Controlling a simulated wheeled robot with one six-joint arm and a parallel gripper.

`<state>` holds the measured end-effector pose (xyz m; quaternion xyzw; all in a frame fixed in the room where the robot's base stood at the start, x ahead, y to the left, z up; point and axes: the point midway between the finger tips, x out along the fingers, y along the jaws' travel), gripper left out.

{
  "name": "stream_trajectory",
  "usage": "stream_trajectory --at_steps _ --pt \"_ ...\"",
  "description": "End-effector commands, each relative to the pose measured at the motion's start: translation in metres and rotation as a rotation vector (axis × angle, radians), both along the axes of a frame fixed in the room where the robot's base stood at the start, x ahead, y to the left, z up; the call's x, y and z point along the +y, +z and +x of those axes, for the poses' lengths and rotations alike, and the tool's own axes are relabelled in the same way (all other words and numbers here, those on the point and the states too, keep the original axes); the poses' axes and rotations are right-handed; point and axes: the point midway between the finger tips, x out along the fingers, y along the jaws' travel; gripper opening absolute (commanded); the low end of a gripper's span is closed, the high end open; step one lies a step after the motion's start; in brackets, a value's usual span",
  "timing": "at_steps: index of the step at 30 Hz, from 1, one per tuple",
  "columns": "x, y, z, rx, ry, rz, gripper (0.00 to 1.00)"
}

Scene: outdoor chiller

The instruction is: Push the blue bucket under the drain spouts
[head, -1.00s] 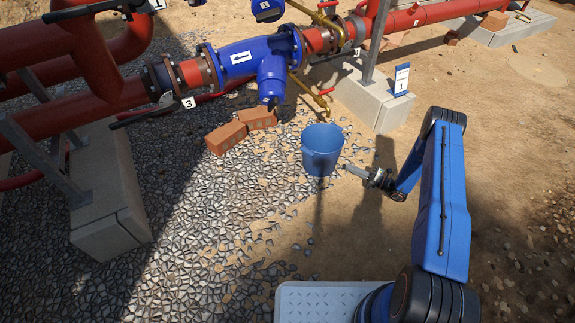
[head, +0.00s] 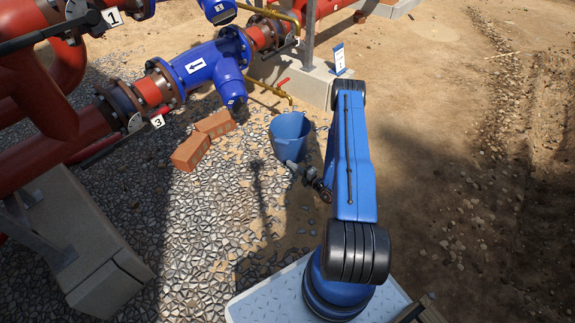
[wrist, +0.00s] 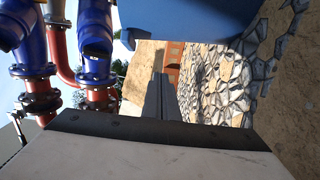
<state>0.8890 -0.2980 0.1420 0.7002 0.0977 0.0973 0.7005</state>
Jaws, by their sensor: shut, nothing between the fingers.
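The blue bucket (head: 288,140) stands on the stony ground, in front of the brass drain spout (head: 289,99) with the red handle. The spout's end shows just behind the bucket's far rim; I cannot tell whether it is over the opening. A second brass pipe (head: 268,12) runs higher up. My gripper (head: 292,165) is shut and empty, low at the bucket's near side; I cannot tell whether it touches. In the wrist view the shut fingers (wrist: 160,100) point forward and the bucket's blue wall (wrist: 190,20) fills the upper middle.
Two red bricks (head: 204,138) lie left of the bucket. A concrete block (head: 310,84) with a small sign (head: 339,58) stands behind it. Blue and red pipework (head: 205,70) rises at the left. Bare dirt on the right is open.

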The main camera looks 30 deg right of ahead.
Motion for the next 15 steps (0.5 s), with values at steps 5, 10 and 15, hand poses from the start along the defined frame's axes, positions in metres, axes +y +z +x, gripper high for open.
stream_trajectory --at_steps 5,10,15 --pt "0.011 0.000 0.031 -0.002 0.005 -0.002 0.00" --pt "0.018 0.000 0.058 -0.001 0.003 -0.001 0.00" --pt "0.016 0.000 0.079 -0.001 -0.001 -0.001 0.00"
